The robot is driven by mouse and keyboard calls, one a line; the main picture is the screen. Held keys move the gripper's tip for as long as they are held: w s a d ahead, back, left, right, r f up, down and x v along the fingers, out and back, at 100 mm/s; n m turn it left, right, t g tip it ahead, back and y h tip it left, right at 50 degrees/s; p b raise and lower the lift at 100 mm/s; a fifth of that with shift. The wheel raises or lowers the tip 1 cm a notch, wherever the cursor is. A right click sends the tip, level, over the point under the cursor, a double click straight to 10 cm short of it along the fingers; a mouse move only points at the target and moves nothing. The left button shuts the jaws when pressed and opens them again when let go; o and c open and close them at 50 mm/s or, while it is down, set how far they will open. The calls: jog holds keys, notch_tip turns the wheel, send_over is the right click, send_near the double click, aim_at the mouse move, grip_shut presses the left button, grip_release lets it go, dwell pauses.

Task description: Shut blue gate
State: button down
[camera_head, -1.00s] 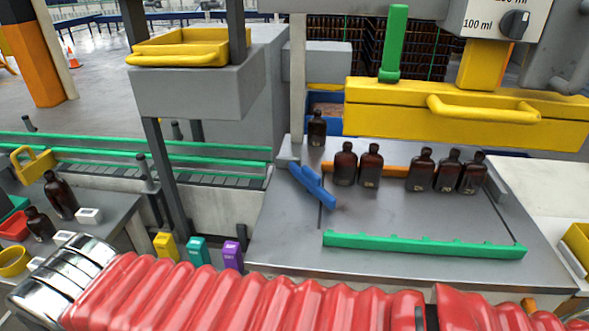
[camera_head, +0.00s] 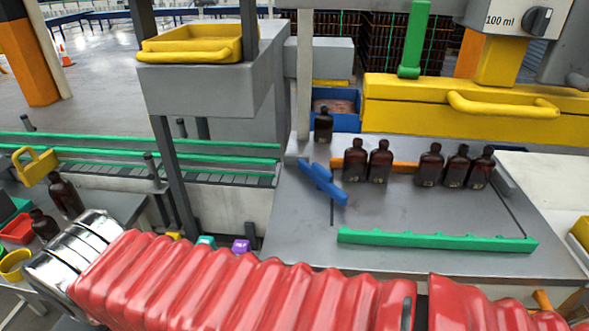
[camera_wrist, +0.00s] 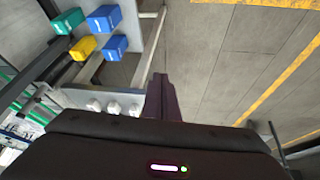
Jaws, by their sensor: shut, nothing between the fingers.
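The blue gate (camera_head: 323,184) is a short blue bar on the grey table at its left side, lying at a slant from upper left to lower right. One amber bottle (camera_head: 323,125) stands behind it, and several more amber bottles (camera_head: 430,166) stand to its right in front of an orange bar (camera_head: 403,166). My gripper does not show in the head view. In the wrist view my gripper (camera_wrist: 161,82) has its dark fingers together with nothing between them, above the floor and away from the gate.
A green toothed rail (camera_head: 437,240) lies along the table's front. A yellow beam with a handle (camera_head: 480,110) spans the back. At left are a conveyor with green rails (camera_head: 210,161) and a side table with bottles. The wrist view shows blue bins (camera_wrist: 104,18) and a yellow bin (camera_wrist: 83,48).

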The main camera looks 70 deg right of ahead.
jog(key=s+d+n+g+h, duration=0.1)
jog(key=d+n+g+h, duration=0.2)
jog(key=d, duration=1.1)
jog(key=s+d+r+n+g+h, duration=0.1)
jog(key=d+g, duration=0.4)
jog(key=d, duration=1)
jog(key=s+d+r+n+g+h, duration=0.1)
jog(key=s+d+n+g+h, duration=0.2)
jog(key=d, duration=1.1)
jog(key=n+g+h, duration=0.1)
jog(key=n, duration=0.1)
jog(key=shift+d+n+g+h, duration=0.15)
jog(key=shift+n+g+h, duration=0.15)
jog(key=shift+n, duration=0.1)
send_near(306, 170)
jog(key=f, duration=0.3)
jog(key=shift+s+d, duration=0.35)
jog(key=shift+d, duration=0.05)
jog(key=s+d, duration=0.2)
jog(key=shift+d, duration=0.3)
jog(key=shift+s+d, duration=0.25)
jog(key=shift+d, duration=0.1)
